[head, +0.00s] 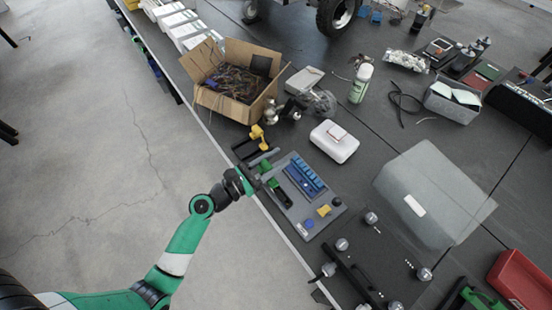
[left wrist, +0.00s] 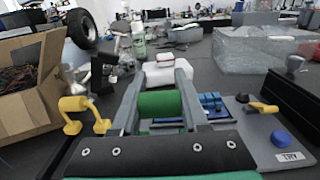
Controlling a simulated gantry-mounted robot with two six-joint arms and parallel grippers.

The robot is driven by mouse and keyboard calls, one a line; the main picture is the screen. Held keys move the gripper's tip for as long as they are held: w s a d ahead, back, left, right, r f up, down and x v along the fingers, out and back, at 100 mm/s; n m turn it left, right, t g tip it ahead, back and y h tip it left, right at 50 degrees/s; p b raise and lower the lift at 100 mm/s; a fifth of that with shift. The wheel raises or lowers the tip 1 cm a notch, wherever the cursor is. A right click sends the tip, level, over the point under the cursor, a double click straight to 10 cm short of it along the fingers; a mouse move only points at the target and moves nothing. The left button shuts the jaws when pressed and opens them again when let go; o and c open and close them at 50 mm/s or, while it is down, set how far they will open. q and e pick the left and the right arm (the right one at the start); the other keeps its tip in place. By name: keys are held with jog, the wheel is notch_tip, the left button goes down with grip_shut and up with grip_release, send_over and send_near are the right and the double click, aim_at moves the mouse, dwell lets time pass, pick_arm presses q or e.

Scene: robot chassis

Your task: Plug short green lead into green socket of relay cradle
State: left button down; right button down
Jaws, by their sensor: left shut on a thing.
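My left gripper (head: 256,174) is at the left edge of the grey relay cradle board (head: 300,222) in the head view. In the left wrist view, its two grey fingers (left wrist: 158,85) are shut on a green piece, apparently the green lead (left wrist: 160,104). The lead's cable and tip cannot be made out. The cradle carries a long blue block (head: 304,176), which also shows in the left wrist view (left wrist: 211,103). A dark green part (head: 279,194) lies on the board beside the gripper. The green socket cannot be told clearly. My right gripper is not in view.
The board has a yellow lever (left wrist: 262,107), a blue knob (left wrist: 282,140) and a TRY label (left wrist: 291,156). A yellow fixture (head: 258,137) stands at its far left. A cardboard box (head: 235,102), white case (head: 334,141) and clear cover (head: 435,192) stand around it.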

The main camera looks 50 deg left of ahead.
pick_arm(q)
jog(key=shift+f+b, duration=1.1)
jog(key=shift+f, duration=0.35)
jog(key=shift+c, duration=1.7)
grip_release()
jog(key=shift+s, duration=0.15)
jog(key=s+a+p, duration=0.1)
jog(key=s, duration=1)
jog(key=shift+s, duration=0.15)
jog(key=shift+a, duration=0.1)
